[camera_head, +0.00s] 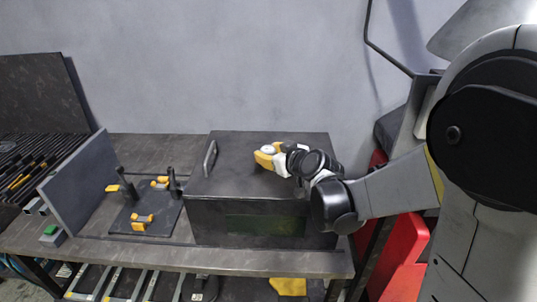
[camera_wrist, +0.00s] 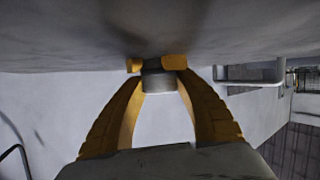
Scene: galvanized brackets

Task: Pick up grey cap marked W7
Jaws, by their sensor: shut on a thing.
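The grey cap (camera_head: 268,149) is a small round piece, light on top in the head view, low over the lid of the dark box. In the wrist view the cap (camera_wrist: 158,82) is a short grey cylinder between my yellow fingertips. My gripper (camera_head: 264,158), also in the wrist view (camera_wrist: 157,66), is shut on it from both sides. The W7 mark is not readable. I cannot tell whether the cap touches the lid.
The dark box (camera_head: 258,222) stands on the workbench (camera_head: 130,249), with a handle (camera_head: 210,158) at the lid's left. Left of it, a black plate (camera_head: 150,222) bears yellow clamps and black posts. A grey panel (camera_head: 78,188) stands farther left. A wall rises behind.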

